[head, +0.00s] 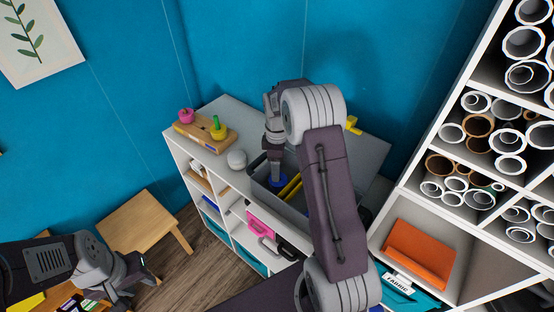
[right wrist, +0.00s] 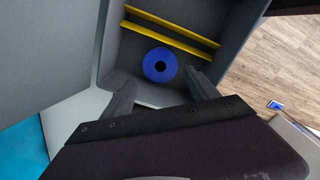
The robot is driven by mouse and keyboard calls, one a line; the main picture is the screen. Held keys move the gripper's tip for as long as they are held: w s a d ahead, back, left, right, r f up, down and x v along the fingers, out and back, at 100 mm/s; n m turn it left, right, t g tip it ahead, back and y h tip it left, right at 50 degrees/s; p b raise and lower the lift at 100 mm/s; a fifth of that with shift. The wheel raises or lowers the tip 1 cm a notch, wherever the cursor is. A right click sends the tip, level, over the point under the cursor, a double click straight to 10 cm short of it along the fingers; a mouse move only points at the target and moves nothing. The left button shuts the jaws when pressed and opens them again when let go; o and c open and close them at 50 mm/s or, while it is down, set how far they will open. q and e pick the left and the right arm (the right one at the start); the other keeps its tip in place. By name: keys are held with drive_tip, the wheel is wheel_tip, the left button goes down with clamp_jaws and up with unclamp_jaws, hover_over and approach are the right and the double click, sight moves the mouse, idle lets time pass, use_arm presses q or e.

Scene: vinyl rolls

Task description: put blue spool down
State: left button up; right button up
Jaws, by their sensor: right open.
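The blue spool (right wrist: 147,64) lies inside a grey bin (right wrist: 243,45), near yellow divider strips (right wrist: 170,29). In the head view the spool (head: 278,182) shows in the bin, partly hidden by my right gripper (head: 277,172). My right gripper comes down over the bin from above. In the right wrist view its two fingers (right wrist: 160,82) are spread apart, with a visible gap between each fingertip and the spool. My left gripper (head: 147,268) is low at the left, away from the bin; its jaws are too unclear to tell.
The bin stands on a white cabinet (head: 205,165). A wooden holder (head: 190,131) with a pink spool (head: 186,115) and green spool (head: 218,131), plus a white ball (head: 237,159), are left of it. A tall shelf (head: 450,262) with rolls stands right. A wooden stool (head: 145,220) is lower left.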

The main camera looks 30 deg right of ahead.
wheel_tip(320, 180, up, 6)
drive_tip(key=s+a+f+m+b, duration=0.1)
drive_tip(key=s+a+f+m, duration=0.2)
drive_tip(key=s, duration=0.6)
drive_tip(key=s+a+f+m+t, duration=0.1)
drive_tip(key=s+a+f+m, duration=0.2)
drive_tip(key=s+a+m, duration=0.4)
drive_tip(key=s+m, duration=0.1)
drive_tip(key=s, duration=0.1)
drive_tip(key=shift+s+a+b, duration=0.35)
drive_tip(key=shift+a+b, duration=0.05)
